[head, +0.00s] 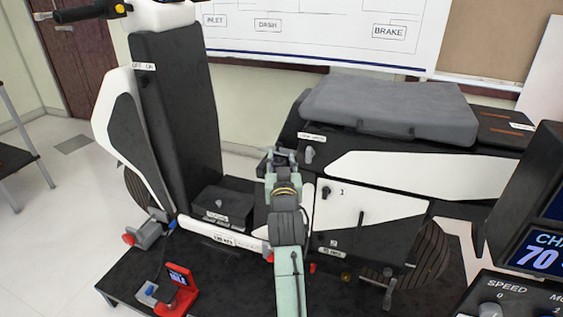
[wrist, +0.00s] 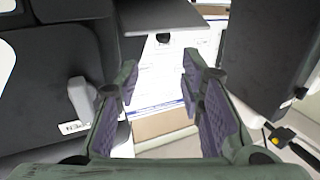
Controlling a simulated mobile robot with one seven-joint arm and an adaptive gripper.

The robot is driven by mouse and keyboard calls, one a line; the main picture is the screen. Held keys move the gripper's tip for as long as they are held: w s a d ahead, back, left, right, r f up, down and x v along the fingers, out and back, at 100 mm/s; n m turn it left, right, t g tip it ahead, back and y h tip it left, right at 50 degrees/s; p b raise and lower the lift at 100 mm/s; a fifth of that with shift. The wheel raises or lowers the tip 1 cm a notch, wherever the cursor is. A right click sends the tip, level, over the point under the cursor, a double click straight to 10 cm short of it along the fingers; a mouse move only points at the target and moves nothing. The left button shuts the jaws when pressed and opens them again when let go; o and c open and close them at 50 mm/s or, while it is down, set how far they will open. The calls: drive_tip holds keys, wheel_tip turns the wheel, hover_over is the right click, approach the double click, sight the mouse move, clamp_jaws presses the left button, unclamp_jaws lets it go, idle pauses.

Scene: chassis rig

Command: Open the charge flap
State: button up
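I cannot tell for sure which part is the charge flap; the small labels are mostly unreadable. My gripper (head: 283,155) is between the upright front shield and the seat body of a scooter. In the wrist view my gripper (wrist: 158,80) is open, its purple pads apart with nothing between them. A grey lever (wrist: 80,97) beside an OPEN label stands left of the fingers, apart from them; it also shows in the head view (head: 309,154) below the seat.
The front shield (head: 178,110) stands left, and a low dark box (head: 222,203) is on the footboard. The grey seat (head: 390,108) is right. A red-framed device (head: 178,290) and a control panel (head: 520,297) are in front. A poster (head: 310,30) hangs behind.

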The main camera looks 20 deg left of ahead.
drive_tip(key=shift+a+n, duration=0.3)
drive_tip(key=shift+n, duration=0.2)
drive_tip(key=shift+c, duration=1.2)
drive_tip(key=a+n+b, duration=0.1)
drive_tip(key=n, duration=0.1)
drive_tip(key=a+n+b, duration=0.1)
drive_tip(key=a+n, duration=0.1)
drive_tip(key=n, duration=0.1)
drive_tip(key=s+a+n+g+b, duration=0.1)
drive_tip(key=n, duration=0.2)
drive_tip(key=shift+a+r, duration=0.25)
drive_tip(key=c, duration=0.4)
drive_tip(key=n, duration=0.2)
drive_tip(key=a+n+b, duration=0.1)
drive_tip(key=n, duration=0.2)
drive_tip(key=s+a+n+h+b, duration=0.1)
drive_tip(key=n, duration=0.1)
drive_tip(key=shift+f+n, duration=0.25)
drive_tip(key=shift+n, duration=0.05)
clamp_jaws()
wheel_tip(320, 180, down, 4)
drive_tip(key=s+d+n+h+b, duration=0.2)
drive_tip(key=n+h+b, duration=0.3)
drive_tip(key=n, duration=1)
drive_tip(key=p+x, duration=0.1)
drive_tip(key=x, duration=0.9)
drive_tip(key=shift+d+h+p, duration=0.4)
